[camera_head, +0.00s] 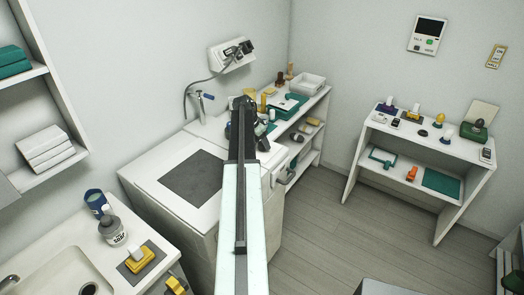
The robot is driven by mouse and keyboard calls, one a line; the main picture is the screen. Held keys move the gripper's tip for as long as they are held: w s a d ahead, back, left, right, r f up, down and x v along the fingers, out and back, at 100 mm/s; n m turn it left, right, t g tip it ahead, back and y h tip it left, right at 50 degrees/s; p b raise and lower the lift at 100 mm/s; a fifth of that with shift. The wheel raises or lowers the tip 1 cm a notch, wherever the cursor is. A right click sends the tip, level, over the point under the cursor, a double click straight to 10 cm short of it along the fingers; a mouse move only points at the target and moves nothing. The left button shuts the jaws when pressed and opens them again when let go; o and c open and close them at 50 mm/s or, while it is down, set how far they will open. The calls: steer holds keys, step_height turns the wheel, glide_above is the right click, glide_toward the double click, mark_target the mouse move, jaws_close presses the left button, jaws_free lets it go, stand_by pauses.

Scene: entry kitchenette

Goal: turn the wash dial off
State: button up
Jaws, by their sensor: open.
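My arm reaches forward from the bottom of the view. Its dark end, my gripper (243,103), is over the back of the white washer-like unit (150,180), which has a grey mat on top. The jaws are small and dark here, and they are empty as far as I can see. At the unit's right front edge, a pale panel (273,168) with a small grey knob-like part (282,176) shows just right of my arm. I cannot tell for sure that this is the wash dial, nor read its setting. My arm hides part of that front.
A wall box (232,54) with a hose hangs above the unit. A shelf unit with a white basket (307,83) stands behind on the right. A sink counter (60,262) with a soap bottle (112,230) is at lower left. A white table (449,146) stands right; the floor (335,220) between is clear.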

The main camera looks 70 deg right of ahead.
steer(key=shift+x, duration=0.8)
steer(key=shift+r, duration=0.1)
jaws_close()
